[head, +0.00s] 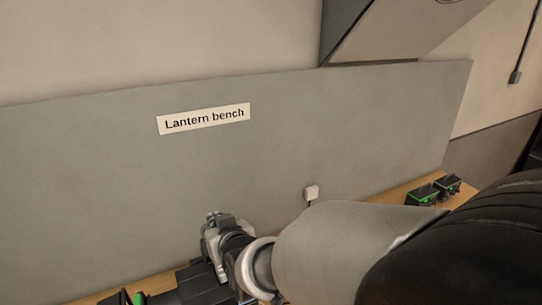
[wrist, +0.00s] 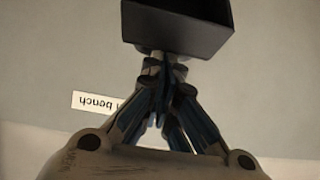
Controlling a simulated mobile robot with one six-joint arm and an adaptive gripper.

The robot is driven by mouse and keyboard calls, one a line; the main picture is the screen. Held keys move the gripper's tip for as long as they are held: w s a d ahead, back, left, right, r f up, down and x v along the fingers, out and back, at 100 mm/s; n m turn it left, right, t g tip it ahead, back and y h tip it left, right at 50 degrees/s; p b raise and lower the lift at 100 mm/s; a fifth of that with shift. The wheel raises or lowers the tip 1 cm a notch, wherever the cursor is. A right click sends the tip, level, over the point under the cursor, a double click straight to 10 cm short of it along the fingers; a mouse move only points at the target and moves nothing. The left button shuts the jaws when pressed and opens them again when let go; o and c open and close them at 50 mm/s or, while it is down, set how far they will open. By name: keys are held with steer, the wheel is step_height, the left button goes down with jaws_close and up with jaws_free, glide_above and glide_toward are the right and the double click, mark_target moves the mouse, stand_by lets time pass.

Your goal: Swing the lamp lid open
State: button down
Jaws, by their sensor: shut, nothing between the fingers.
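In the wrist view, my gripper (wrist: 163,62) is shut and empty, its fingertips close together. A dark box-like part, which looks like part of the lamp (wrist: 178,30), is at the top, just beyond the fingertips. I cannot tell whether they touch it, or whether this part is the lid or the body. In the head view, a dark boxy shape lies at the bottom beside my wrist, partly cut off and partly hidden by my arm. The fingertips are not clear there.
A grey panel (head: 120,180) with a "Lantern bench" sign (head: 204,118) stands behind. Black and green devices (head: 423,195) sit on the wooden bench (head: 393,196) at right. A green part (head: 139,298) shows at the bottom left.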

steer(key=shift+w+a+f, duration=0.2)
steer(key=shift+w+a, duration=0.1)
steer(key=shift+w, duration=0.2)
steer(key=shift+w+a+r+p, duration=0.1)
steer(key=shift+w+r+p, duration=0.15)
steer(key=shift+p, duration=0.4)
steer(key=shift+g, duration=0.6)
steer(key=x, duration=0.4)
steer(key=shift+w+a+r+b, duration=0.15)
steer(key=shift+w+r+b, duration=0.1)
steer(key=shift+w+b, duration=0.2)
steer(key=shift+h, duration=0.4)
